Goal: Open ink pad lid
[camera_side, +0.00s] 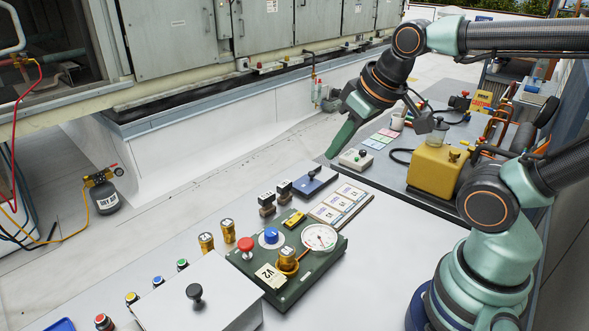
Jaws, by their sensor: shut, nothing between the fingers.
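A flat dark blue box with a small black knob on its lid, which looks like the ink pad (321,184), lies at the back of the light worktop. Its lid looks closed. Two dark stamps, a nearer stamp (267,205) and a farther stamp (284,191), stand just left of it. My gripper (329,156) is shut and empty, its green fingers pointing down. In the picture its tips show just above and right of the blue box, apart from its knob. I cannot tell the exact height.
A small pale box with a dark knob (355,159) sits right of my gripper. A strip of printed cards (338,205) and a green panel (315,268) with gauge and buttons lie nearer. A large white box (195,305) stands at front left; a yellow tank (433,172) is at right.

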